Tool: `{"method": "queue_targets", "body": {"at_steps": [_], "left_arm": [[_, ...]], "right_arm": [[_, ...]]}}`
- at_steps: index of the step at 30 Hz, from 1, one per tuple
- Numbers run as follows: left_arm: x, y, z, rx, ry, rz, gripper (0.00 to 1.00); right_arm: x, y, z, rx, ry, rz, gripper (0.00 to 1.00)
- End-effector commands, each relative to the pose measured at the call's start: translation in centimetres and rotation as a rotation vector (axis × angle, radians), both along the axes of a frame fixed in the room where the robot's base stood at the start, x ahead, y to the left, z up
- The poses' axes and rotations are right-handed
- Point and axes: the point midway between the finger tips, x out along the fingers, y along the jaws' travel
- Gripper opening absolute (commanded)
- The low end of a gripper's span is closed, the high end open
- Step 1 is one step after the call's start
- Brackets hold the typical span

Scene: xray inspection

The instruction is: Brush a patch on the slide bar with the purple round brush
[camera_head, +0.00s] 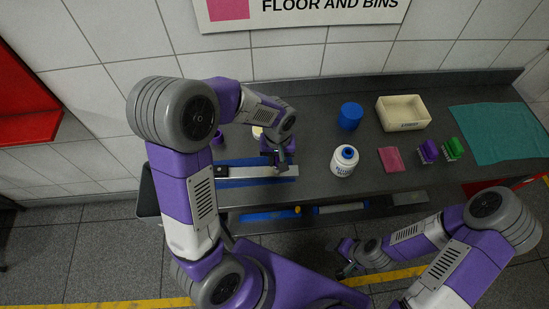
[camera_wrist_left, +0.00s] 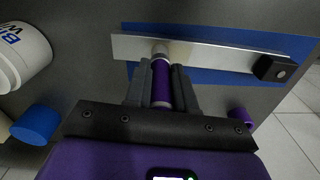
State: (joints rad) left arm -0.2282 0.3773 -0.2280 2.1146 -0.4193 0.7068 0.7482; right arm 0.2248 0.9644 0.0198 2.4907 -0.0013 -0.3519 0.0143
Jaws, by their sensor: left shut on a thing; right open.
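The slide bar (camera_head: 240,172) is a long metallic bar on a blue mat (camera_head: 286,179) near the front of the counter. In the left wrist view the bar (camera_wrist_left: 215,56) has a black block at one end. My left gripper (camera_wrist_left: 162,80) is shut on the purple round brush (camera_wrist_left: 161,88), whose pale tip overlaps the bar's near edge. I cannot tell whether the tip touches it. In the head view this gripper (camera_head: 279,163) is over the bar's right part, and the brush is hidden there. My right gripper (camera_head: 346,268) is open and empty, low in front of the counter.
To the right are a white bottle (camera_head: 345,160), a blue cylinder (camera_head: 350,116), a cream bin (camera_head: 403,112), a pink pad (camera_head: 391,159), purple (camera_head: 428,152) and green (camera_head: 453,149) brushes, and a teal cloth (camera_head: 500,132). A small purple object (camera_head: 218,137) stands behind the bar.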

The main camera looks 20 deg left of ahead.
Motion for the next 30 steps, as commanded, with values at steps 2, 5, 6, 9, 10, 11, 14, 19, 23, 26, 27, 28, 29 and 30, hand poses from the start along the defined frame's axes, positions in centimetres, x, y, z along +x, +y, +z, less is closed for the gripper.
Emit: {"method": "queue_targets", "body": {"at_steps": [2,5,6,9,10,11,14,19,23,26,27,28,29,30], "left_arm": [[0.2,-0.4,0.0,0.000,0.000,-0.001,0.00],[0.4,-0.7,0.0,0.000,0.000,0.000,0.00],[0.4,-0.8,0.0,0.000,0.000,0.001,0.00],[0.4,-0.8,0.0,-0.001,0.000,0.001,0.00],[0.4,-0.8,0.0,-0.001,0.000,0.001,0.00],[0.4,-0.7,0.0,-0.001,0.000,0.001,0.00],[0.4,-0.7,0.0,0.000,0.000,0.001,0.00],[0.2,-0.4,0.0,0.000,0.000,0.002,0.00],[-0.1,0.2,0.0,0.000,0.000,0.002,0.00],[-0.3,0.6,0.0,0.000,0.000,0.003,0.00],[-0.4,0.7,0.0,0.000,0.000,0.003,0.00],[-0.4,0.8,0.0,0.000,0.001,0.003,0.00],[-0.5,0.8,0.0,0.000,0.001,0.002,0.00],[-0.5,0.9,0.0,0.000,0.001,0.002,0.00]], "right_arm": [[0.0,0.0,0.0,0.000,0.000,0.000,0.60],[0.0,0.0,0.0,0.000,0.000,0.000,0.60],[0.0,0.0,0.0,0.000,0.000,0.000,0.60],[0.0,0.0,0.0,0.000,0.000,0.000,0.60],[0.0,0.0,0.0,0.000,0.000,0.000,0.60],[0.0,0.0,0.0,0.000,0.000,0.000,0.60],[0.0,0.0,0.0,0.000,0.000,0.000,0.60],[0.0,0.0,0.0,0.000,0.000,0.000,0.60],[0.0,0.0,-0.1,0.000,0.000,0.000,0.60],[0.0,0.0,-0.1,0.000,0.000,0.000,0.60],[0.0,0.0,-0.1,0.000,0.000,0.000,0.60],[0.0,0.0,-0.1,0.000,0.000,0.000,0.60],[0.0,0.0,-0.1,0.000,0.000,0.000,0.60],[0.0,0.0,-0.1,0.000,0.000,0.000,0.60]]}}
